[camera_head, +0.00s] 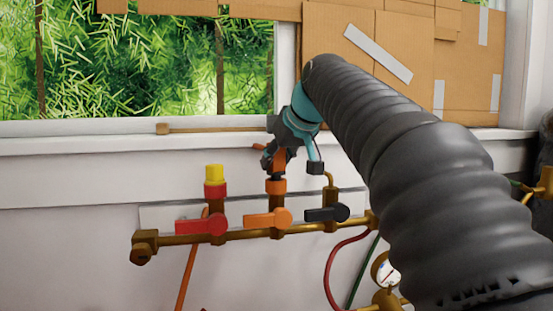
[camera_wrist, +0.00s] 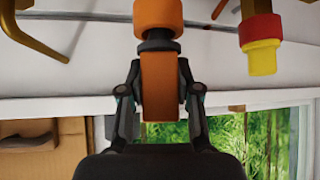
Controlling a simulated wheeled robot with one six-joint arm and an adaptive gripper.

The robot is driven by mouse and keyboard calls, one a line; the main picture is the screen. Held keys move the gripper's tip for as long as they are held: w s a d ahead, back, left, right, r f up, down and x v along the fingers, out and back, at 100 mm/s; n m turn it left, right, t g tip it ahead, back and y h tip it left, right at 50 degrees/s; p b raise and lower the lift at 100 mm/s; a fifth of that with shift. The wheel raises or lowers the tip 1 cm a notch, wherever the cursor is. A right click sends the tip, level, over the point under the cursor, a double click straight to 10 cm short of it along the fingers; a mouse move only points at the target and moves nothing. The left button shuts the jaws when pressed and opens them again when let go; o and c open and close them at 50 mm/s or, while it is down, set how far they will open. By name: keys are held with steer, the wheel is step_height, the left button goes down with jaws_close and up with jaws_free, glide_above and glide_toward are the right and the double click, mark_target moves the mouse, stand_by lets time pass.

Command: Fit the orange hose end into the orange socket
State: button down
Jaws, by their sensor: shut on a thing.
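My gripper (camera_head: 283,160) is shut on the orange hose end (camera_wrist: 158,90), with one finger on each side of it in the wrist view. The hose end has a dark collar at its tip. The orange socket (camera_head: 276,187) stands upright on the brass pipe, above the orange valve lever (camera_head: 268,219). The hose end is in line with the socket, and its dark collar meets the socket's mouth in the wrist view (camera_wrist: 158,18). How deep the tip sits is hidden. In the head view my gripper hides part of the hose end.
A red socket with a yellow plug (camera_head: 215,178) stands left of the orange socket. A black lever (camera_head: 327,213) and a bent brass tube (camera_head: 330,180) are close on the right. The window sill (camera_head: 70,143) runs behind. A gauge (camera_head: 388,272) is lower right.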

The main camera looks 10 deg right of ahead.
mark_target(280, 158)
steer(key=shift+f+b, duration=0.5)
steer(key=shift+f, duration=0.1)
stand_by(0.3)
steer(key=c, duration=1.1)
jaws_free()
steer(key=shift+p+v, duration=0.95)
steer(key=shift+v, duration=4.55)
steer(key=s+f+m+g+h, duration=0.1)
steer(key=s+f, duration=0.6)
steer(key=f, duration=0.6)
steer(key=s+a+f+m+g, duration=0.1)
steer(key=s+f, duration=0.6)
steer(key=f, duration=0.6)
steer(key=s+a+f+m+g+h, duration=0.1)
steer(key=s+f, duration=0.6)
steer(key=f, duration=0.5)
steer(key=shift+s+f+h, duration=0.3)
steer(key=shift+f, duration=0.1)
